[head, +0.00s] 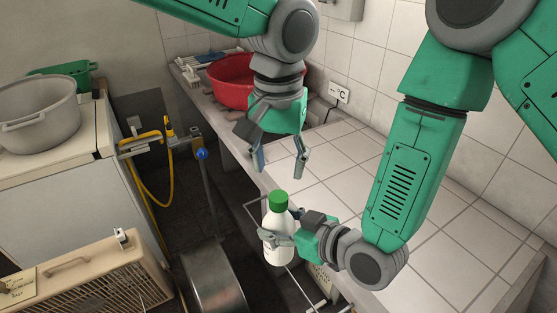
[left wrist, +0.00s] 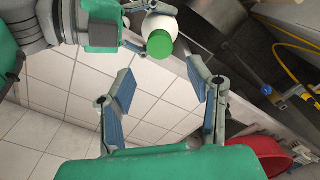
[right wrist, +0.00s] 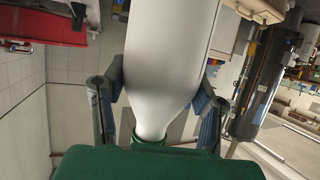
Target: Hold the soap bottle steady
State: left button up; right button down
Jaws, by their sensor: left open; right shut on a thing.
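The soap bottle (head: 277,246) is white with a green cap (head: 278,201). In the head view it stands upright near the front edge of the tiled counter. My right gripper (head: 275,238) is shut on the bottle from the right, its fingers on either side of the body. In the right wrist view the white bottle (right wrist: 168,60) fills the middle between the fingers. My left gripper (head: 279,162) is open and empty, above and apart from the bottle, pointing down. The left wrist view shows the green cap (left wrist: 160,45) beyond the open left fingers.
A red basin (head: 232,82) sits at the far end of the tiled counter (head: 440,255). A grey pot (head: 38,112) stands on a white appliance at left. A yellow hose (head: 140,180) hangs by a pipe. A beige heater (head: 85,280) stands at lower left. The counter's middle is clear.

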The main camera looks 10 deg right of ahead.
aim_at(279, 195)
pick_arm(q)
jog(key=shift+f, duration=0.1)
dwell(0.3)
jog(key=shift+f, duration=3.9)
grip_shut()
jog(key=m, duration=0.6)
jog(key=shift+m, duration=0.4)
jog(key=shift+o, duration=1)
grip_release()
jog(key=shift+r, duration=0.1)
notch_tip(279, 195, up, 12)
